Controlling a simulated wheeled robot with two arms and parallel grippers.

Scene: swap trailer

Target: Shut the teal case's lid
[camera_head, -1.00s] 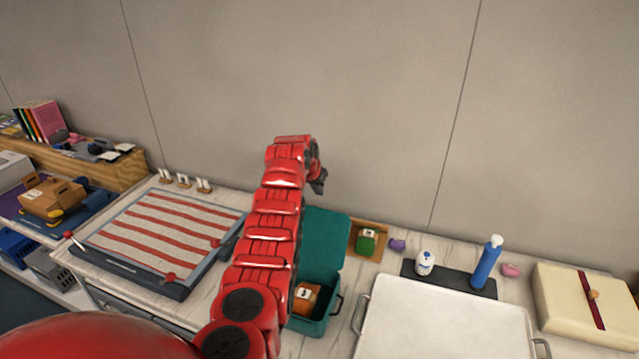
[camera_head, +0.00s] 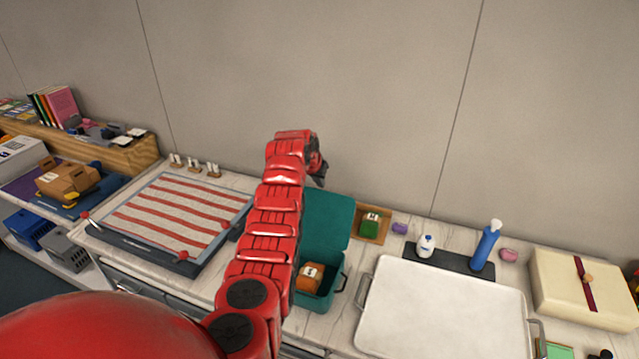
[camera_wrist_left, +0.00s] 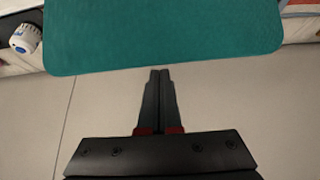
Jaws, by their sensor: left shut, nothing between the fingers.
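The teal case (camera_head: 317,303) stands on the counter with its lid (camera_head: 329,222) swung up and open. An orange item with a white label (camera_head: 310,278) lies inside it. My left arm covers the case's left part. My left gripper (camera_head: 319,181) is shut and empty, above and behind the lid's upper edge. In the left wrist view the lid (camera_wrist_left: 160,35) fills the top, and the shut fingertips (camera_wrist_left: 160,72) are close to its edge. I cannot tell whether they touch it. My right gripper is not in view.
A white tray (camera_head: 440,312) with handles stands right of the case. A wooden box with a green item (camera_head: 370,224) is behind it. A striped board (camera_head: 170,218) is at left. A bottle (camera_head: 426,246), blue tube (camera_head: 485,249) and cream box (camera_head: 560,285) are at right.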

